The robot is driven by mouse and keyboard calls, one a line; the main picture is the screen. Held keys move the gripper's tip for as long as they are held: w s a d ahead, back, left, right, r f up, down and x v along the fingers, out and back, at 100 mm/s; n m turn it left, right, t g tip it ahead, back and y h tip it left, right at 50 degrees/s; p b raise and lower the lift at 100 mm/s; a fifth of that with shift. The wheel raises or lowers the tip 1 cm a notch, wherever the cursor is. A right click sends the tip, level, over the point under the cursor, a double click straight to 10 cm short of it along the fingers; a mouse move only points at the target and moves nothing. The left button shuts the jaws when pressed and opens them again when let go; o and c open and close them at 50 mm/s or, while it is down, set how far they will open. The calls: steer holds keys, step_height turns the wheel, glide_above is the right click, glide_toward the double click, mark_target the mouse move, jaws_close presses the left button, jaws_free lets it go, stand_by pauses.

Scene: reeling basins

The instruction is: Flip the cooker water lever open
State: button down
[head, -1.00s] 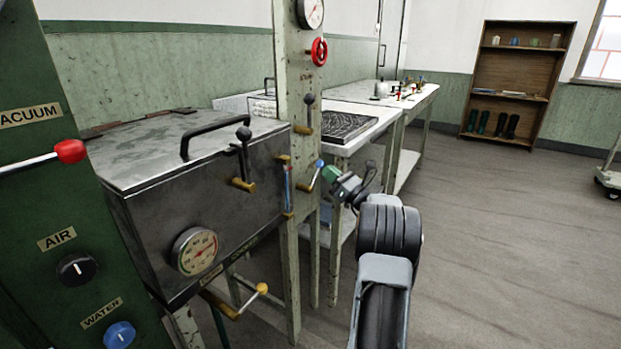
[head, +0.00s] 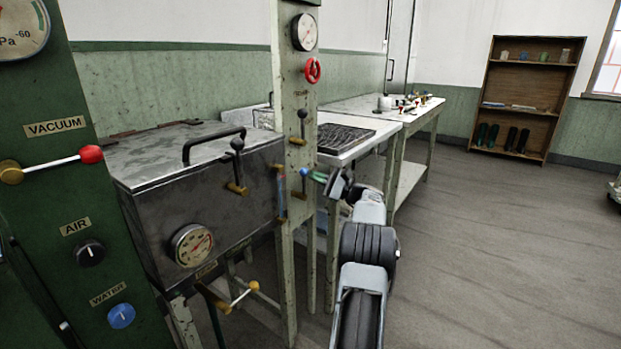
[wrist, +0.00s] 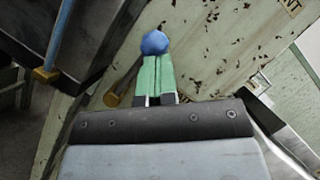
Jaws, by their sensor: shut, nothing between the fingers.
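A lever with a blue ball knob (head: 304,173) is mounted on the pale, chipped post beside the metal cooker box (head: 205,215). I take it for the cooker water lever; no label on it is legible. It stands nearly upright in the head view. In the wrist view the blue knob (wrist: 154,43) is right at the tips of my gripper (wrist: 157,72), with a brass pivot part to the left. My gripper (head: 317,177) has green fingers that are together and empty. It appears to touch the knob from the right; exact contact is unclear. The fingers hide part of the lever.
A black-knobbed lever (head: 302,113) and a red handwheel (head: 313,70) are above on the post. A yellow-knobbed lever (head: 254,285) is below the box. A green panel (head: 60,200) stands left, a worktable (head: 352,150) behind. The floor at right is open.

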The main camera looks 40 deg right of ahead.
steer(key=shift+w+a, duration=0.1)
steer(key=shift+a, duration=0.05)
stand_by(0.4)
steer(key=s+d+f+p, duration=0.4)
steer(key=s+d+p, duration=0.1)
steer(key=s+d, duration=0.3)
steer(key=shift+s+d+f, duration=0.15)
steer(key=shift+s+d, duration=0.25)
steer(key=shift+d, duration=0.15)
steer(key=shift+s, duration=0.1)
stand_by(0.5)
